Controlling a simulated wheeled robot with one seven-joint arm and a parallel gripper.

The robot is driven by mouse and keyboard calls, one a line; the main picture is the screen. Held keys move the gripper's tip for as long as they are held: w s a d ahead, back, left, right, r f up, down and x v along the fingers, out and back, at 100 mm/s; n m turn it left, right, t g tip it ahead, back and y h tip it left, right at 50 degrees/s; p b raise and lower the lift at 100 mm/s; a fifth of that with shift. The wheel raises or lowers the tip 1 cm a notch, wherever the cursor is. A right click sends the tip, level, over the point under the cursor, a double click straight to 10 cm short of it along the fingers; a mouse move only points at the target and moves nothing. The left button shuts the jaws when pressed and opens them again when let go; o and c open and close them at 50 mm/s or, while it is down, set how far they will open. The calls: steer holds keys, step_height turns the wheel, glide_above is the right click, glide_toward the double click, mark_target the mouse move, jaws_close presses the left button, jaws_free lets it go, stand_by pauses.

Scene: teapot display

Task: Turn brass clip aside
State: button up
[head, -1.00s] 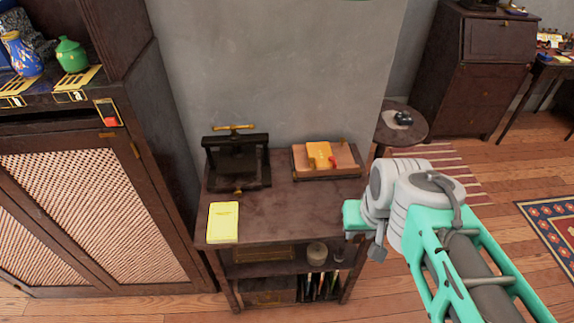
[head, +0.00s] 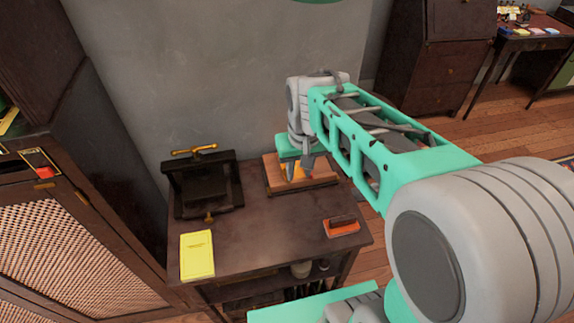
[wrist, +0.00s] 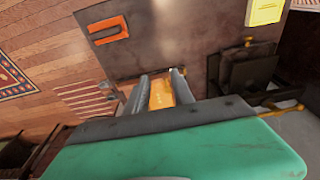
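A brass-yellow piece (wrist: 162,95), likely the brass clip, shows on the wooden tray (head: 271,178) at the back of the small dark table. In the wrist view it lies between the two fingers of my gripper (wrist: 161,88), which are apart. In the head view my gripper (head: 297,170) is over the tray and covers most of the piece. I cannot tell whether the fingers touch it, nor see the clip's full shape.
A dark press with a brass handle (head: 194,150) stands left of the tray. A yellow booklet (head: 197,255) lies at the front left. The table's middle is clear.

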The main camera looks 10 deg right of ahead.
steer(key=shift+g, duration=0.9)
steer(key=w+f, duration=0.2)
steer(key=w, duration=0.1)
steer(key=w+f+p, duration=0.1)
steer(key=w+f, duration=0.1)
steer(key=w, duration=0.2)
steer(key=w+f, duration=0.2)
steer(key=w, duration=0.1)
steer(key=shift+w+f, duration=0.15)
steer(key=shift+w, duration=0.25)
step_height(320, 180, down, 8)
steer(key=shift+r+p, duration=0.1)
steer(key=shift+p, duration=0.6)
steer(key=shift+c, duration=0.3)
jaws_close()
